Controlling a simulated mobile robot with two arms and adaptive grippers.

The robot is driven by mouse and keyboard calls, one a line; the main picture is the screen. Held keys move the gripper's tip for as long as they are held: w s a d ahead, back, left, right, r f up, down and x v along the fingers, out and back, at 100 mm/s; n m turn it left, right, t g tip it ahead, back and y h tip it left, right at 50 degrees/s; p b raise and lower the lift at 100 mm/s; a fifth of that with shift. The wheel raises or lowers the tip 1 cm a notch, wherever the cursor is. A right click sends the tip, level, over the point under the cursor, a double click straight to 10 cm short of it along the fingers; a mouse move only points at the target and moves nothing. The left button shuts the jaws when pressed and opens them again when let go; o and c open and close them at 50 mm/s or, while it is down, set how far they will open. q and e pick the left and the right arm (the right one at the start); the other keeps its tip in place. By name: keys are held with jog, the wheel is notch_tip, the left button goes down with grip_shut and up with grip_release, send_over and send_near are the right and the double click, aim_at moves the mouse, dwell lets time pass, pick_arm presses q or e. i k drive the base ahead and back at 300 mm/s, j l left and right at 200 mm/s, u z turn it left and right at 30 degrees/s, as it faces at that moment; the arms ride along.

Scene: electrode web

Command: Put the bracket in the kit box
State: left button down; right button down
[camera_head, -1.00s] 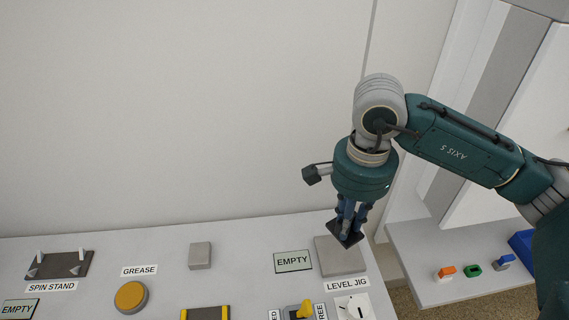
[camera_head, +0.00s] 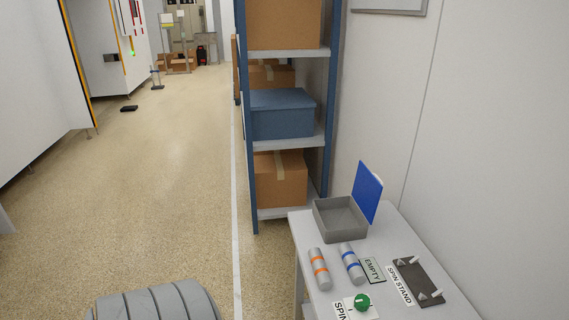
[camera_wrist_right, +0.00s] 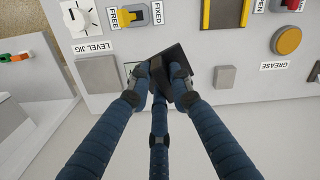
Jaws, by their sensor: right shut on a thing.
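The bracket (camera_wrist_right: 172,62) is a dark, flat, angled piece in the right wrist view. My right gripper (camera_wrist_right: 160,84) has three blue fingers shut on it, above the bench, and the fingertips hide part of it. A grey open-topped box (camera_head: 341,235) with an upright blue panel (camera_head: 367,191) at its back stands at the far end of the bench in the head view. It looks like the kit box, and its visible inside appears empty. The right gripper is out of the head view, and my left gripper is in neither view.
Two banded cylinders (camera_head: 319,268), a green knob (camera_head: 362,302) and the spin stand (camera_head: 418,279) are near the grey box. A shelf rack (camera_head: 248,190) stands behind. The right wrist view shows a grey block (camera_wrist_right: 97,78), a yellow switch (camera_wrist_right: 139,15) and the orange grease disc (camera_wrist_right: 288,40).

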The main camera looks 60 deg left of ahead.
aim_at(338, 224)
jog(key=i+j+u, duration=0.1)
jog(key=j+u, duration=0.25)
jog(key=i+j+u, duration=0.15)
jog(key=j+u, duration=0.2)
jog(key=j, duration=0.15)
jog(key=i+j+u, duration=0.15)
jog(key=j+u, duration=0.25)
jog(key=i+j+u, duration=0.2)
jog(key=u, duration=0.15)
jog(key=i+j, duration=0.45)
jog(key=j, duration=0.1)
